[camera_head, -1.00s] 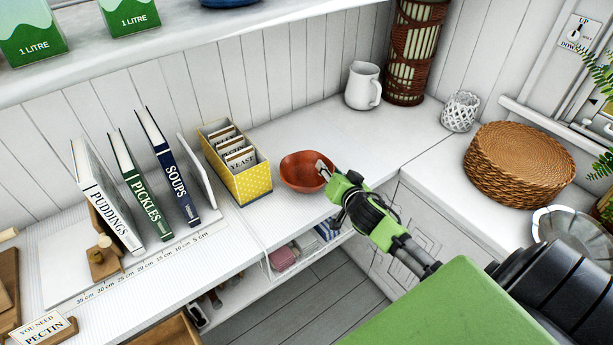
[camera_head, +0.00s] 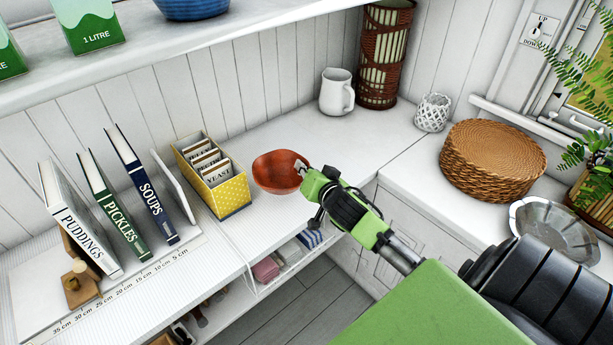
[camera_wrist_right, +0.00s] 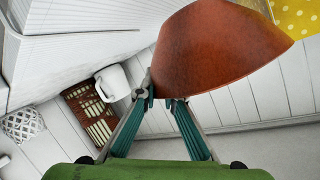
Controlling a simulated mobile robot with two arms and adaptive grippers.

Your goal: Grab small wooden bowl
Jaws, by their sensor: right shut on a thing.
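The small wooden bowl (camera_head: 279,172) is reddish brown. In the head view it appears at the counter's front part, to the right of the yellow card box. My right gripper (camera_head: 303,170) is at the bowl's right rim, shut on it. In the right wrist view the bowl (camera_wrist_right: 215,50) fills the upper middle, and the fingers (camera_wrist_right: 163,100) meet its near edge. Whether the bowl touches the counter is hard to tell. My left gripper is not in view.
The yellow dotted card box (camera_head: 232,196) stands close left of the bowl. A white jug (camera_head: 336,92) and a rattan cylinder (camera_head: 386,55) stand behind. Woven mats (camera_head: 493,160) lie on the right counter. Books (camera_head: 120,205) stand at the left. A shelf (camera_head: 230,32) runs overhead.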

